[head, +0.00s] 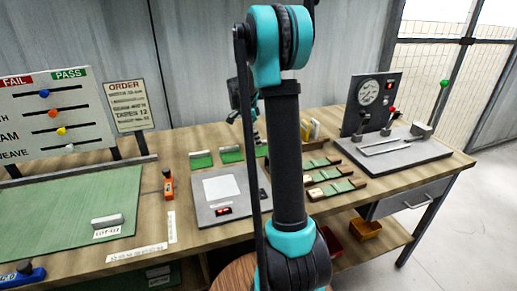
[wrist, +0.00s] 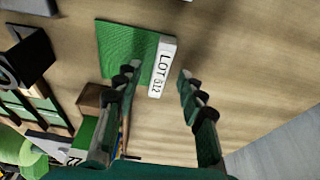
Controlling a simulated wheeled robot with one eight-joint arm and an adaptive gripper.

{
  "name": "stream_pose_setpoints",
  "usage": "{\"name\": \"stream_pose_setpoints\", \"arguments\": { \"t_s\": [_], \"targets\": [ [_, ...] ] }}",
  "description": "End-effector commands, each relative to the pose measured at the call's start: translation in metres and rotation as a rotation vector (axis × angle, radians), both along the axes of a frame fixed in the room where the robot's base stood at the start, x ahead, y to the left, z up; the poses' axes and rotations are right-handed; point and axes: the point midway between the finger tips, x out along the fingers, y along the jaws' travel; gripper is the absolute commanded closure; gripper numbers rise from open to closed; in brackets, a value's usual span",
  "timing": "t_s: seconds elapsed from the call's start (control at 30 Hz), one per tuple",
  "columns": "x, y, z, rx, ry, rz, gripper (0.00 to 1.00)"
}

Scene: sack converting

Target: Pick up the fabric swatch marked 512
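In the wrist view a green fabric swatch (wrist: 122,47) lies flat on the wooden bench. Its white label bar (wrist: 162,66) reads LOT and what looks like 512. My gripper (wrist: 158,73) is open, with one finger on each side of the label bar in the picture. Nothing is held between the fingers, and the height above the swatch is hard to judge. In the head view several green swatches with pale bars stand in a row, including one at the left (head: 201,160). Their marks are too small to read, and my arm hides much of that area.
A grey scale (head: 226,194) stands left of my arm, with an orange tool (head: 168,187) beside it. A gauge device (head: 400,150) stands at the right. Bare wood lies right of the swatch in the wrist view.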

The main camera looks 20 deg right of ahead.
Motion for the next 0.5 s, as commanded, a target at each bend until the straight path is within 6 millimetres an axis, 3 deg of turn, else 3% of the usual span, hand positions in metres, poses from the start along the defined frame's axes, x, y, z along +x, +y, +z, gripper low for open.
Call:
{"name": "stream_pose_setpoints", "arguments": {
  "t_s": [0.13, 0.5],
  "targets": [
    [-0.0002, -0.0027, -0.0093, 0.000, 0.000, -0.001, 0.60],
    [-0.0001, -0.0028, -0.0099, 0.000, 0.000, -0.001, 0.60]
  ]
}}
